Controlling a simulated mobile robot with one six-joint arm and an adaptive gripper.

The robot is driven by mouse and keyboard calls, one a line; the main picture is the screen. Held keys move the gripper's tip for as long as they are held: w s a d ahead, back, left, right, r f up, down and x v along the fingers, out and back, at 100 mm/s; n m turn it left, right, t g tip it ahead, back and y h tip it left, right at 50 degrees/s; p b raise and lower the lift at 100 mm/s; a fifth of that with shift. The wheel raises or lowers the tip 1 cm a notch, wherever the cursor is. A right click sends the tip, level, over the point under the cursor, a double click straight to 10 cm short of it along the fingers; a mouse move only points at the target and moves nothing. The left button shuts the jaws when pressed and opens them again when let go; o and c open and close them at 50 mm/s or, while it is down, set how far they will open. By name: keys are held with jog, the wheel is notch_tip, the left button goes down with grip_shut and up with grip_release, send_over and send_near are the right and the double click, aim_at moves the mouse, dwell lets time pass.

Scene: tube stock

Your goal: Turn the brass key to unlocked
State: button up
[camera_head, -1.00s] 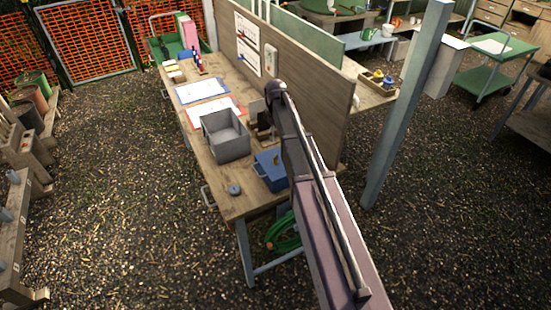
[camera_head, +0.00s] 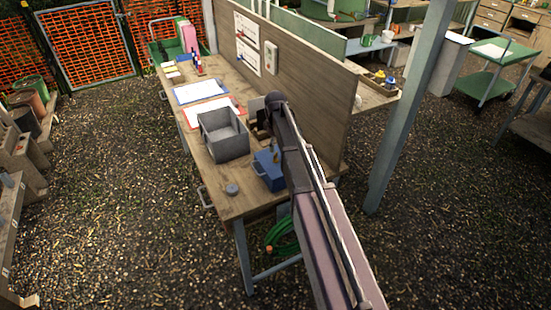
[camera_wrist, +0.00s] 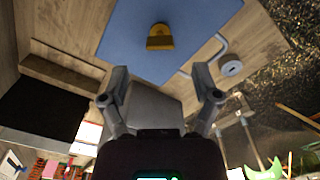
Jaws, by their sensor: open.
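The brass key (camera_wrist: 159,38) shows in the wrist view, on the top of a blue box (camera_wrist: 195,25). The same blue box (camera_head: 264,182) stands near the front end of the wooden bench in the head view, partly behind my arm. My gripper (camera_wrist: 160,78) is open and empty. Its two fingers stand apart, with the key beyond the gap between them and not touched. In the head view my arm covers most of the gripper. Which way the key is turned I cannot tell.
A grey open bin (camera_head: 222,152) stands just behind the blue box. A small grey disc (camera_head: 232,189) lies near the bench's front left corner. A tall wooden panel (camera_head: 300,85) rises along the bench's right side. Clipboards with paper (camera_head: 200,92) lie farther back.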

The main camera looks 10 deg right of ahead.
aim_at(276, 157)
jog(key=shift+f+b, duration=2.3)
jog(key=shift+f, duration=0.25)
grip_shut()
